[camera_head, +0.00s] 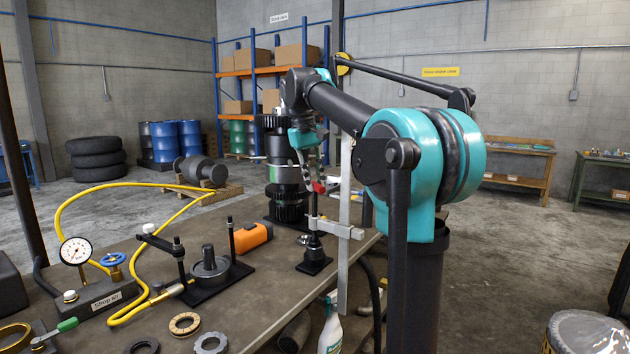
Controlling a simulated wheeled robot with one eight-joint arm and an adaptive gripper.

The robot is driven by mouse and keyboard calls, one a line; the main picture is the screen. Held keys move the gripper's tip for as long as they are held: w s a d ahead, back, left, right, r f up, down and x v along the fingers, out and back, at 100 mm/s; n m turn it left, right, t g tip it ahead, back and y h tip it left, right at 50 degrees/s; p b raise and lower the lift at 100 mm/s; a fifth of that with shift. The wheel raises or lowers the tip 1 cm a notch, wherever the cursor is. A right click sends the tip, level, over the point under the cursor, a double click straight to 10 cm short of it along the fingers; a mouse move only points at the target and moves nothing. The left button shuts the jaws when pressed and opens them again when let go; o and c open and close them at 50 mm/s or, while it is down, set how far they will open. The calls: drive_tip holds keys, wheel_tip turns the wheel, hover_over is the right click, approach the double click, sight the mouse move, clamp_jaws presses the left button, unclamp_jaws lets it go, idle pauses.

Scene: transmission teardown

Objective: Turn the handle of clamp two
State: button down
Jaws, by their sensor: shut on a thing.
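A bar clamp stands at the right edge of the workbench, with a tall grey steel bar (345,215) and a pale sliding arm (336,228). A dark upright spindle, the clamp handle (313,204), rises through the end of that arm, above a black foot on the bench. My gripper (317,187) comes down from above and is shut at the top of this handle. A small red part shows at the fingertips. The exact contact is small and partly hidden by the fingers. No label shows which clamp is number two.
A dark gear stack (288,170) stands close behind my gripper. An orange block (254,237), a black fixture with posts (210,272), a gauge (76,251) and a yellow hose (100,187) occupy the workbench (262,302). A spray bottle (331,325) is below the bench's right edge.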

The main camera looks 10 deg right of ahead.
drive_tip(key=m, duration=0.4)
drive_tip(key=shift+w+a+m+g, duration=0.15)
drive_tip(key=shift+m+g, duration=0.25)
drive_tip(key=m, duration=0.4)
drive_tip(key=shift+w+a+m+g, duration=0.1)
drive_tip(key=shift+w+m+g, duration=0.05)
drive_tip(key=shift+m+g, duration=0.2)
drive_tip(key=m+y, duration=0.1)
drive_tip(key=m, duration=0.3)
drive_tip(key=shift+w+g, duration=0.15)
drive_tip(key=shift+g, duration=0.2)
drive_tip(key=shift+w+m+y, duration=0.15)
drive_tip(key=shift+m+y, duration=0.15)
drive_tip(key=shift+m, duration=1.65)
drive_tip(key=c, duration=1.4)
unclamp_jaws()
drive_tip(key=shift+r, duration=0.1)
wheel_tip(320, 180, up, 12)
drive_tip(key=w, duration=0.2)
drive_tip(key=shift+w+a+f, duration=0.15)
drive_tip(key=shift+a+f, duration=0.05)
drive_tip(key=shift+a, duration=0.15)
